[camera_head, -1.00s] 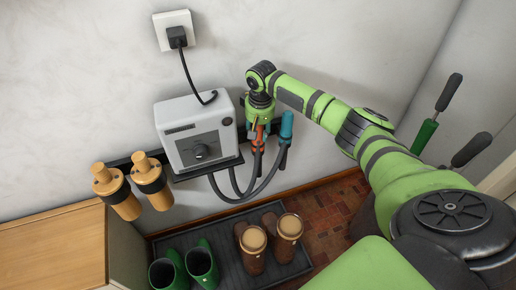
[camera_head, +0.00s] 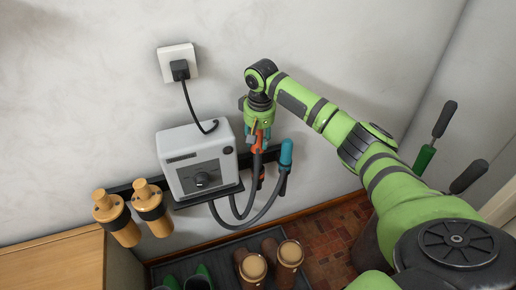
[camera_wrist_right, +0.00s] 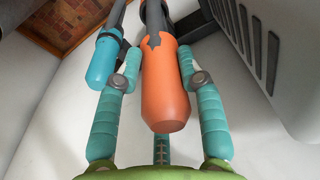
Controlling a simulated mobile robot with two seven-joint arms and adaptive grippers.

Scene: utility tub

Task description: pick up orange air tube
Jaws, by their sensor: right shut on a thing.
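The orange air tube (camera_head: 266,134) hangs upright beneath my right gripper (camera_head: 257,132) in the head view. In the right wrist view the orange tube (camera_wrist_right: 168,92) lies between the two teal-padded fingers of my right gripper (camera_wrist_right: 172,55), which is shut on it. A dark hose runs from the tube's far end. In the head view the gripper hides part of the tube. My left gripper is not in view.
A blue tube (camera_head: 286,152) hangs close on the right, also seen in the right wrist view (camera_wrist_right: 103,62). A grey box (camera_head: 197,160) with a dial stands left. Orange-tan cylinders (camera_head: 148,207) hang further left. Boots (camera_head: 288,260) stand below.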

